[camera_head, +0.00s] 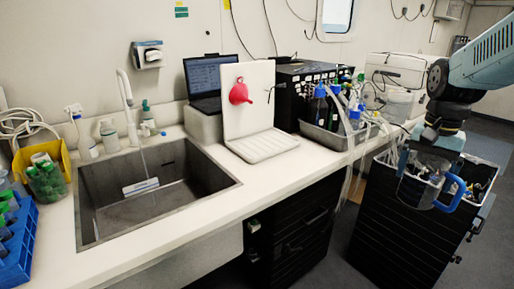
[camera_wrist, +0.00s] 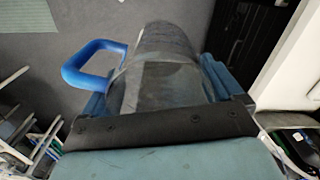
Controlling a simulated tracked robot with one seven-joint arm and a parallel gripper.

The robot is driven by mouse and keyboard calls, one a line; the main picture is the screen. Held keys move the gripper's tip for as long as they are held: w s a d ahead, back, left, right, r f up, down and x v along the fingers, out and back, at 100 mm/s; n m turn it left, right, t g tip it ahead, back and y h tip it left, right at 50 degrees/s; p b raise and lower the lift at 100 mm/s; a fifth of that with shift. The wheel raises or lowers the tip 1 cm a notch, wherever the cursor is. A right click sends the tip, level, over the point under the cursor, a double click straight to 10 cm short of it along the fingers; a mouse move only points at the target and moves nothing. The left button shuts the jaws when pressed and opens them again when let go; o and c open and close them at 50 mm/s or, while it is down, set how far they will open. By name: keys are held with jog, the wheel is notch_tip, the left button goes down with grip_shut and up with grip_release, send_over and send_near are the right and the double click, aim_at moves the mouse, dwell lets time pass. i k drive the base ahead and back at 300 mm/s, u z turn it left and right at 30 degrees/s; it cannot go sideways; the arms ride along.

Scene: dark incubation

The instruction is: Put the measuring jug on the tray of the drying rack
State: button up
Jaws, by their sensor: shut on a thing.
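The measuring jug (camera_head: 415,192) is clear with a blue handle, and it hangs upright in my gripper (camera_head: 440,150) at the right of the head view. My gripper is shut on the jug's body. The wrist view shows the jug (camera_wrist: 165,70) between the blue fingers, with its handle to the left. The drying rack is white, with an upright back panel (camera_head: 240,95) and a ribbed flat tray (camera_head: 262,146) at its foot. It stands on the counter right of the sink. The tray is empty, and a red item (camera_head: 239,92) hangs on the panel.
A steel sink (camera_head: 150,190) lies left of the rack. A grey bin of bottles (camera_head: 335,137) stands right of it, between the rack and the jug. A laptop (camera_head: 212,78) is behind. A dark cart (camera_head: 405,235) with bins of items is below the jug.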

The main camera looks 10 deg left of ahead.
aim_at(283, 143)
jog(key=z, duration=0.05)
jog(key=i, duration=0.2)
jog(key=u, duration=1.05)
jog(key=i, duration=1.3)
jog(key=z, duration=0.55)
